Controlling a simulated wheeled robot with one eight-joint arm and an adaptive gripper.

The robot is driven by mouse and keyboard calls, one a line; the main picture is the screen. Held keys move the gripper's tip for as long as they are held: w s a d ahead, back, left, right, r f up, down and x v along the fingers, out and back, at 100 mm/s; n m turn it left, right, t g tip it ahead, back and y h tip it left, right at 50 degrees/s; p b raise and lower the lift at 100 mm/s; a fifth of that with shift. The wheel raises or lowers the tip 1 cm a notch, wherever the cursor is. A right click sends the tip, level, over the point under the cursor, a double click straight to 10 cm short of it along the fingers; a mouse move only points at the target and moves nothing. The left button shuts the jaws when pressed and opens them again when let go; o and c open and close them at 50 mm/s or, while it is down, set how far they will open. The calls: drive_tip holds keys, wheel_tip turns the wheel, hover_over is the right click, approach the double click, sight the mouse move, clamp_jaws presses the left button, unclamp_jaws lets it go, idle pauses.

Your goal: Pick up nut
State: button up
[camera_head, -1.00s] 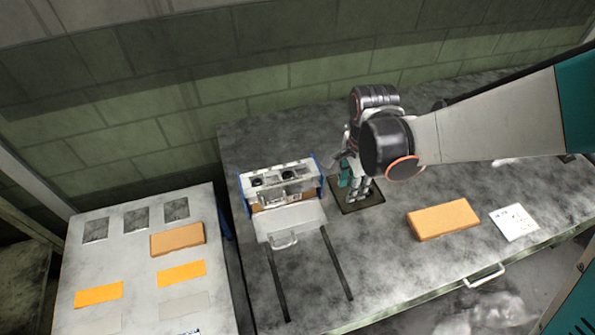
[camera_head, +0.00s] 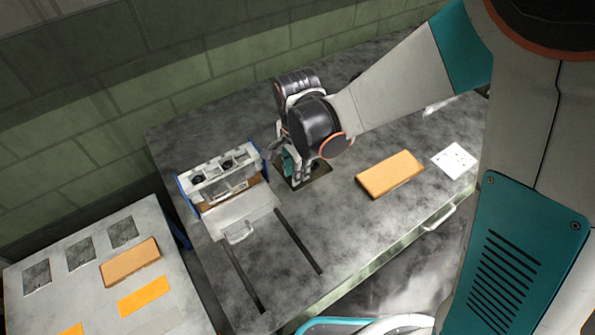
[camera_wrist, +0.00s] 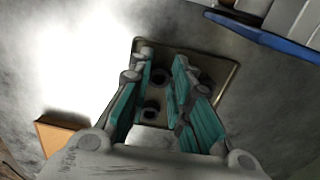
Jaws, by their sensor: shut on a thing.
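My gripper (camera_head: 298,181) points down at a small dark square tray (camera_head: 318,179) on the grey workbench, right of the bolt-forming fixture. The wrist view shows its teal-padded fingers (camera_wrist: 163,72) reaching down over the rimmed tray (camera_wrist: 231,88). Dark round pieces that look like nuts lie between and beside the fingers; one nut (camera_wrist: 159,77) sits between the fingertips, and another dark round piece (camera_wrist: 152,108) shows nearer the palm. My gripper is shut on a nut, though the contact is partly hidden. I cannot tell whether the nut is clear of the tray.
The white fixture with blue sides (camera_head: 220,176) stands just left of my gripper. Two dark rails (camera_head: 298,241) run toward the bench front. An orange-tan block (camera_head: 389,174) and a white card (camera_head: 454,160) lie to the right. A lower side table (camera_head: 75,290) is at left.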

drive_tip(key=shift+r, duration=0.1)
wheel_tip(320, 180, up, 20)
drive_tip(key=p, duration=1.4)
